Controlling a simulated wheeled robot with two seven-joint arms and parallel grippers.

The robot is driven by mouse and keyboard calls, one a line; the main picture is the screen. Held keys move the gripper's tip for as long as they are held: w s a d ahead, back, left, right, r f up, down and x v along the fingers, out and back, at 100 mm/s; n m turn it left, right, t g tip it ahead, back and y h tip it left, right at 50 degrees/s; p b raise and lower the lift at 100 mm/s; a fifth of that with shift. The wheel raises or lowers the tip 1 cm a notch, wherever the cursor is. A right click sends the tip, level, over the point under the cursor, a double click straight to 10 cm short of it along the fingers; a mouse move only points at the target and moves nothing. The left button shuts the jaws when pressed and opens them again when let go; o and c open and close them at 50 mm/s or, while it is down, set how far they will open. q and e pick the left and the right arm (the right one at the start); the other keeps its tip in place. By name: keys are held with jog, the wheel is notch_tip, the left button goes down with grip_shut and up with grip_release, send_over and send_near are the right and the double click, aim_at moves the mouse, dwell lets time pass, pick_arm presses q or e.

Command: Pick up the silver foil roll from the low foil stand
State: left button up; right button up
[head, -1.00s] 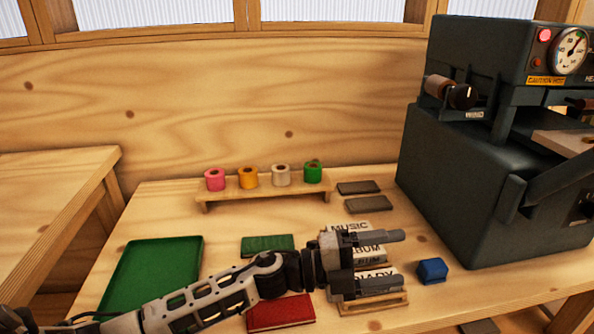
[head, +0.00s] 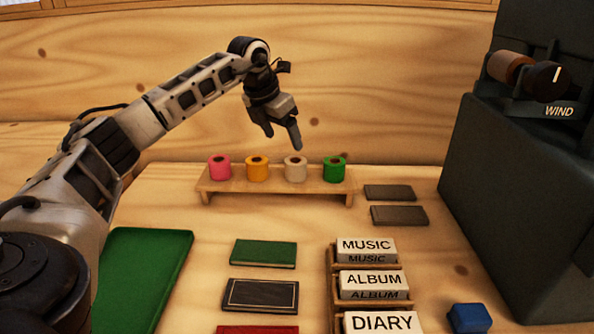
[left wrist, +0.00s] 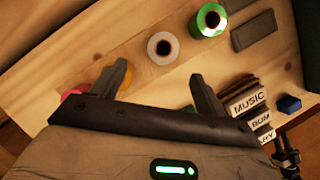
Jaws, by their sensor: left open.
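The silver foil roll (head: 295,170), pale grey-white, stands upright on the low wooden foil stand (head: 275,187), between the orange roll (head: 257,170) and the green roll (head: 334,170). A pink roll (head: 220,169) stands at the left end. My left gripper (head: 282,140) is open and empty, pointing down above the stand, a little left of and above the silver roll. In the left wrist view the silver roll (left wrist: 163,54) shows just beyond the gap between the open fingers (left wrist: 160,80).
The dark press machine (head: 545,180) stands at the right. In front of the stand lie two grey slabs (head: 398,215), a green tray (head: 150,265), a green book (head: 263,253), a black book (head: 261,295), several label blocks (head: 374,285) and a blue block (head: 469,318).

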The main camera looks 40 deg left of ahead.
aim_at(294, 161)
pick_arm(q)
jog(key=x, duration=1)
jog(key=shift+w+d+b, duration=0.2)
jog(key=shift+b, duration=0.1)
jog(key=c, duration=1.1)
